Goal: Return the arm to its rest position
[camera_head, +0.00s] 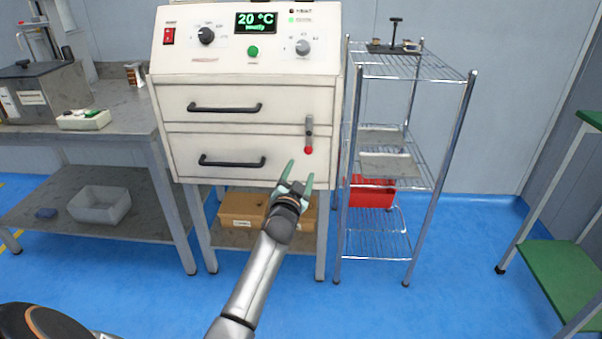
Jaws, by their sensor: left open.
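My left arm (262,265) comes in from the bottom of the head view and reaches toward the white oven-like cabinet (285,127). My left gripper (297,175) is open, with its two greenish fingers apart and nothing between them. It is in front of the lower right of the cabinet, just below the red-tipped latch (309,135). Whether the fingers touch the cabinet front cannot be told. Both cabinet drawers look closed. My right gripper is not in view.
A wire shelf rack (420,180) stands right of the cabinet, with a red bin (372,193) on it. A grey workbench (130,105) is at left. A green-topped stand (565,270) is at right. Blue floor (455,270) is clear between rack and stand.

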